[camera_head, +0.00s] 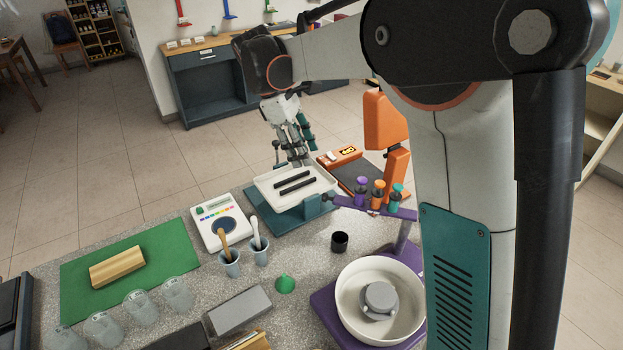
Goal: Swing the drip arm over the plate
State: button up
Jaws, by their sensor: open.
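The drip arm (350,204) is a purple bar carrying three small bottles with purple, orange and teal tops. A round grey plate-like hub (379,299) sits inside the bowl, on a purple base (325,308). The bottles stand behind the bowl, not above the hub. My gripper (292,155) is open, pointing down behind a white tray, left of and beyond the drip arm. It appears apart from the drip arm. My arm hides the area right of the bowl.
The white tray (263,190) with two black bars stands on a teal base, beside an orange-and-black device (350,175). Cups with tools (229,263) and clear beakers (178,294) are farther left.

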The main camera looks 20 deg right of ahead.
aim_at(324, 194)
jog(key=b+x, duration=0.3)
jog(key=x, duration=1.1)
jog(key=shift+w+b, duration=0.2)
jog(key=shift+b, duration=0.1)
jog(key=shift+a, duration=0.15)
jog(key=shift+c, duration=0.5)
grip_shut()
